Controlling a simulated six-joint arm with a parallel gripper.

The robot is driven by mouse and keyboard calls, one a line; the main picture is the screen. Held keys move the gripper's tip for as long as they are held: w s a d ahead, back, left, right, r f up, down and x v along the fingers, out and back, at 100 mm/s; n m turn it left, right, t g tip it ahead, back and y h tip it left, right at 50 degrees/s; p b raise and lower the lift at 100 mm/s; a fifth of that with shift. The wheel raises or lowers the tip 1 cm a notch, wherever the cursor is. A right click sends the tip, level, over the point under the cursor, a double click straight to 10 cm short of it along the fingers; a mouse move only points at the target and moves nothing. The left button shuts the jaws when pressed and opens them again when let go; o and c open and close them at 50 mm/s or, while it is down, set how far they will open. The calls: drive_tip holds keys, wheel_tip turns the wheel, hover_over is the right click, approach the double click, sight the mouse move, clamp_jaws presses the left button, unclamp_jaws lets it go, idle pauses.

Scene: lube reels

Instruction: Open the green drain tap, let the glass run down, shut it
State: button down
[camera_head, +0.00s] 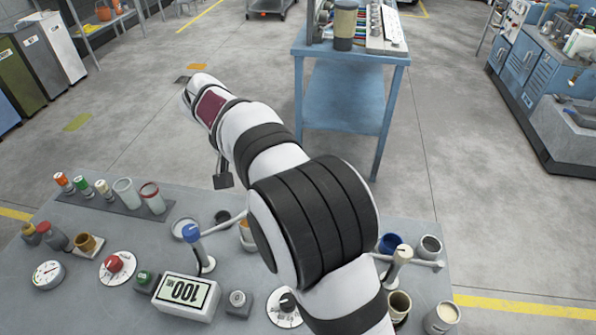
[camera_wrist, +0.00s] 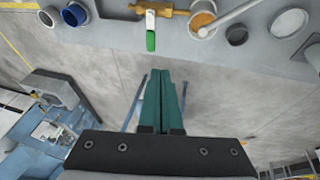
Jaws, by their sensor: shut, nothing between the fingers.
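In the head view my gripper's dark end (camera_head: 223,180) hangs beyond the bench's far edge; the tap is not made out there.
A blue table (camera_head: 345,95) stands beyond. My arm covers the middle of the bench.

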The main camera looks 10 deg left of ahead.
drive_tip(key=s+d+x, duration=0.1)
drive_tip(key=x, duration=1.2)
drive_tip(key=shift+d+f, duration=0.25)
drive_tip(key=shift+d, duration=0.05)
